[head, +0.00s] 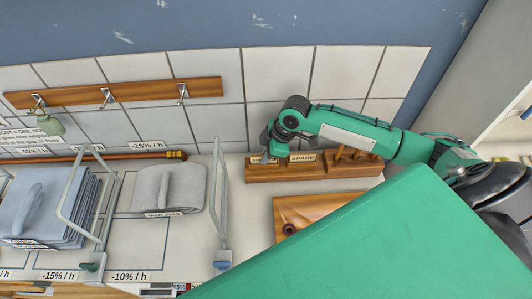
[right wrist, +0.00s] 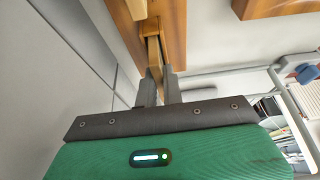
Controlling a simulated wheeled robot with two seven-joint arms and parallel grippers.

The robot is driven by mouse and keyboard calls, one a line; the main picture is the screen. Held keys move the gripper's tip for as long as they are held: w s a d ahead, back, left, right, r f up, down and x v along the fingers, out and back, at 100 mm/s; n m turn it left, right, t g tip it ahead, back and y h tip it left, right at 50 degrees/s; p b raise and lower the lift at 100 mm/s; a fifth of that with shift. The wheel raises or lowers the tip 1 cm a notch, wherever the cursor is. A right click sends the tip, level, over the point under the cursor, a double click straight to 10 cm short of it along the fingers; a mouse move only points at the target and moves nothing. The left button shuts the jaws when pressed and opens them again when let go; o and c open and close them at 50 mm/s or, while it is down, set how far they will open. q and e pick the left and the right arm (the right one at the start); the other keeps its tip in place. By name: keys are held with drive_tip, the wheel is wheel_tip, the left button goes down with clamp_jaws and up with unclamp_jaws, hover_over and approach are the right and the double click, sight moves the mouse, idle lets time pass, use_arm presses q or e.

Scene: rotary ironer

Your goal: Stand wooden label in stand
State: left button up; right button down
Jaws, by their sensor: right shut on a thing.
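The wooden stand (head: 342,171) is a brown block against the tiled wall, right of centre in the head view. It bears a pale label reading "SPARE" (head: 302,158) and several pegs. My right gripper (head: 266,157) points down at the stand's left end. It is shut on a wooden label, seen as a thin edge between the fingers (right wrist: 159,88) in the right wrist view (right wrist: 154,52). The label reaches the brown stand (right wrist: 176,28); I cannot tell if it is seated. Its face is mostly hidden. My left gripper is not in view.
A wooden board (head: 302,210) with a dark round knob lies in front of the stand, partly hidden by my green arm. A folded grey cloth (head: 170,188), a blue-grey cloth stack (head: 45,205) and wire dividers (head: 219,190) stand left. A hook rail (head: 140,92) is on the wall.

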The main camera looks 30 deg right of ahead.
drive_tip(key=shift+f, duration=0.1)
drive_tip(key=c, duration=1.5)
unclamp_jaws()
drive_tip(key=shift+c, duration=0.2)
drive_tip(key=shift+r, duration=0.2)
drive_tip(key=p+v, duration=0.7)
drive_tip(key=shift+d+r, duration=0.1)
drive_tip(key=shift+r, duration=0.1)
drive_tip(key=shift+f, duration=0.1)
